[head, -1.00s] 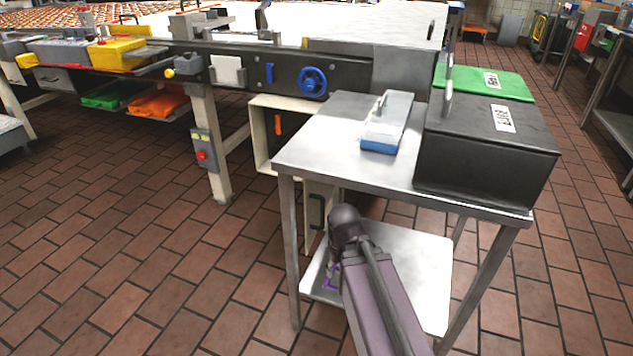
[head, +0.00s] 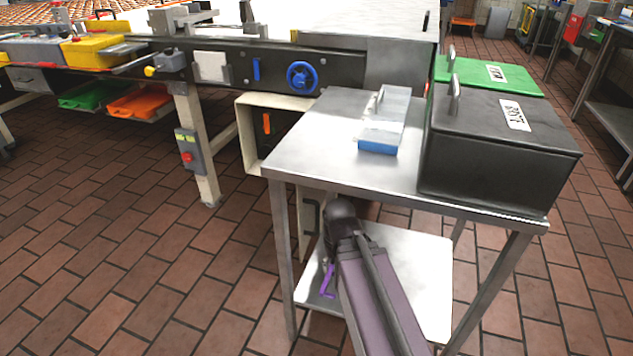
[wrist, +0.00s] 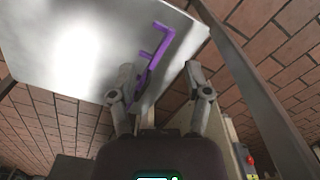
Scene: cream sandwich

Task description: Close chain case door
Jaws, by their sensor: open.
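The cream chain case (head: 243,135) stands under the black machine rail, its front open and an orange handle (head: 266,123) inside. A cream door panel (head: 305,207) with a dark handle (head: 315,217) hangs open below and right of it, partly behind the steel table and my arm. In the wrist view, my gripper (wrist: 158,72) has its two fingers apart with nothing held. A cream panel edge shows right of the fingers, perhaps the door (wrist: 241,160). In the head view, my gripper is mostly hidden by my arm, near the table's lower shelf.
A purple tool (head: 328,281) is at the lower shelf (head: 425,270). A table leg (head: 283,260) stands close left of my arm. Floor at left is clear.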

